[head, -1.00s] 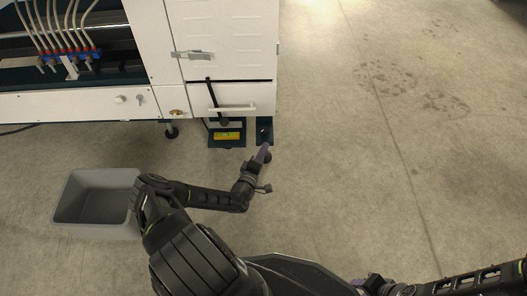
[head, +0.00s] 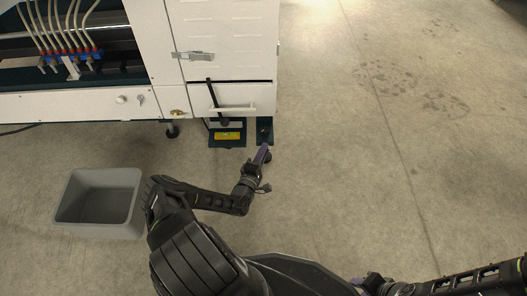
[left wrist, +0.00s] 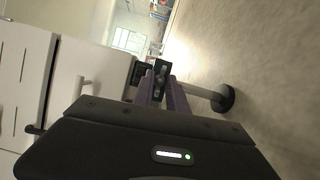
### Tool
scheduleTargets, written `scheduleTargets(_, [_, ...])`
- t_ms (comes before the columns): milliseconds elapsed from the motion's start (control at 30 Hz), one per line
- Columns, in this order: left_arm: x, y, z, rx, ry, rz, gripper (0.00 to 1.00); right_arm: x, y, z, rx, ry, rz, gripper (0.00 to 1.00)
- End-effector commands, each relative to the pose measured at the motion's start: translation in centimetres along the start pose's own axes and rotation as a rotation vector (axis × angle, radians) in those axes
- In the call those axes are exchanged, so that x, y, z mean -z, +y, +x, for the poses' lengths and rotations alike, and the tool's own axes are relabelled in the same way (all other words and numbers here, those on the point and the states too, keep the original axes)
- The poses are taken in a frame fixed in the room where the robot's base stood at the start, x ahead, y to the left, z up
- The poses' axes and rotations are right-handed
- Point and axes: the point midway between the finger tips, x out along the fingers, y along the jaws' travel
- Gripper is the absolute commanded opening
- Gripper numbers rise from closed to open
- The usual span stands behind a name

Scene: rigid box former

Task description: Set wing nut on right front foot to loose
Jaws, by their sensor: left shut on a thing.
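The right front foot shows in the left wrist view as a grey stem with a round black pad (left wrist: 225,98), beside my left gripper. My left gripper (head: 264,152) is at the machine's right front corner in the head view. In the left wrist view its purple fingers (left wrist: 161,88) are shut on a small dark part at their tips, apparently the wing nut (left wrist: 160,68). The fingers partly hide it, so its setting cannot be read. My right gripper (head: 372,284) is low in the head view, away from the machine; its fingers cannot be made out.
The white machine cabinet (head: 232,50) stands above the foot, with a handle (head: 232,108) on its lower drawer. A grey bin (head: 98,205) stands on the floor at left. The floor at right is clear.

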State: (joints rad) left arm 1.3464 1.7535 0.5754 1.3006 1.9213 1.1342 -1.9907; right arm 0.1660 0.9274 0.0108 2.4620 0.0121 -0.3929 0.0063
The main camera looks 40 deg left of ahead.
Motion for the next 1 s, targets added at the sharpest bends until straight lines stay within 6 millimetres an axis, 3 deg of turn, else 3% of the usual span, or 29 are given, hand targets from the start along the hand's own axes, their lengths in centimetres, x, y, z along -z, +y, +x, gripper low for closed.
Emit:
scheduleTargets(700, [-0.22, -0.1, -0.07, 0.002, -0.004, -0.001, 0.0, 0.02, 0.0, 0.0, 0.0, 0.0, 0.0, 0.36])
scheduleTargets(733, [-0.22, -0.1, -0.07, 0.002, -0.004, -0.001, 0.19, 0.02, 0.0, 0.0, 0.0, 0.0, 0.0, 0.36])
scheduleTargets(833, [-0.2, -0.09, -0.06, 0.002, -0.003, -0.001, 0.27, 0.01, 0.0, 0.0, 0.0, 0.0, 0.0, 0.36])
scheduleTargets(1000, [-0.11, -0.05, -0.03, 0.001, -0.002, 0.0, 0.27, 0.01, 0.0, 0.0, 0.0, 0.0, 0.0, 0.36])
